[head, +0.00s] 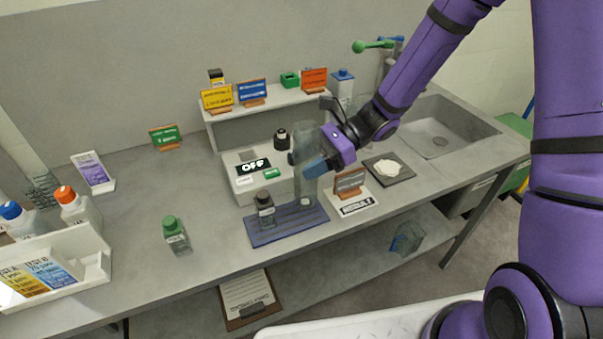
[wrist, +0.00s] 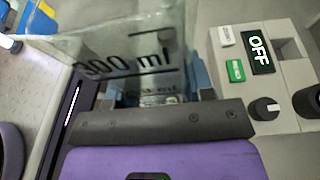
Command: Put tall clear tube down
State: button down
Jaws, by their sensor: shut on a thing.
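The tall clear tube (head: 304,138) stands roughly upright at the right end of the blue ribbed mat (head: 272,232) in the head view. My gripper (head: 316,167) is shut on it from the right side, with blue fingers around its middle. A small dark bottle with a dark cap (head: 265,208) stands on the mat to the left of the tube.
A grey device with an OFF label (head: 253,167) stands behind the mat; it shows in the wrist view (wrist: 262,50). A RESULT card (head: 356,205) and a dark tray with white material (head: 402,176) lie right. A green-capped bottle (head: 175,238) stands left, with free counter around it.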

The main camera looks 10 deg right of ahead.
aim_at(296, 178)
jog(key=shift+a, duration=0.35)
jog(key=shift+w+a+f, duration=0.1)
jog(key=shift+a+f, duration=0.05)
jog(key=shift+f, duration=0.75)
jog(key=shift+a+f, duration=0.15)
jog(key=shift+f, duration=0.85)
jog(key=shift+c, duration=2.4)
grip_release()
jog(key=shift+w+d, duration=0.1)
jog(key=shift+d, duration=0.05)
jog(key=v, duration=1.1)
jog(key=shift+d+r, duration=0.3)
jog(key=shift+d, duration=0.05)
jog(key=shift+r, duration=0.1)
